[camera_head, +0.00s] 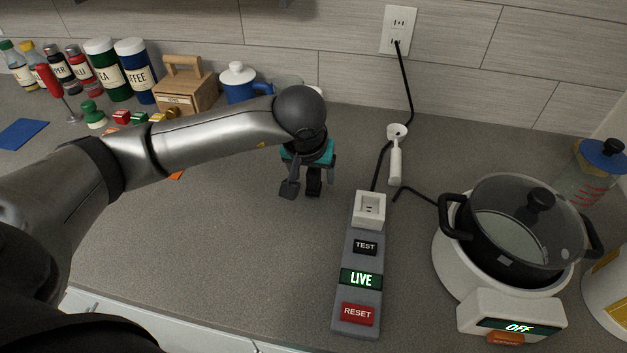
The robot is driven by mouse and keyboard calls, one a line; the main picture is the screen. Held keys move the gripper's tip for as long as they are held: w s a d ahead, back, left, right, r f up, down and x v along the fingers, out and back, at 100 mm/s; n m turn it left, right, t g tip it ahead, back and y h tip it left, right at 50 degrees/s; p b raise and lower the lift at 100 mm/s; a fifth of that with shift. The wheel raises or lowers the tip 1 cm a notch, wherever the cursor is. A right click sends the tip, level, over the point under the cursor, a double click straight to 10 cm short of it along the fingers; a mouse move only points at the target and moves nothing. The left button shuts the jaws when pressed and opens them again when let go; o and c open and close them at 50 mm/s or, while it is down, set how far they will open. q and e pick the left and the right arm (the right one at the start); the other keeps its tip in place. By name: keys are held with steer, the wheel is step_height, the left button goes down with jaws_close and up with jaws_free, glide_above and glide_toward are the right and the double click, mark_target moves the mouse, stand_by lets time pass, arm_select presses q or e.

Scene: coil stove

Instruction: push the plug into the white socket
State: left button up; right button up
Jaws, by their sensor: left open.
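The white socket (370,208) sits at the far end of a grey power strip (347,260) on the counter. The strip has a black TEST button, a green lit LIVE display and a red RESET button. My left gripper (302,190) points down above the counter, left of the socket and apart from it. Its jaws are open, and I see nothing between them. A black cord (418,194) runs from the stove toward the socket's right side. I cannot make out a plug on its end. My right gripper is not in view.
A lidded black pot (507,235) stands on the white stove (447,268), whose display reads OFF. A white scoop-like item (395,165) lies behind the socket. A wall outlet (398,30) feeds another cord. Jars and a blue pot (240,88) stand at back left. The front-left counter is clear.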

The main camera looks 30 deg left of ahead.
arm_select(q)
steer(key=shift+w+f, duration=0.25)
steer(key=shift+f, duration=0.4)
jaws_close()
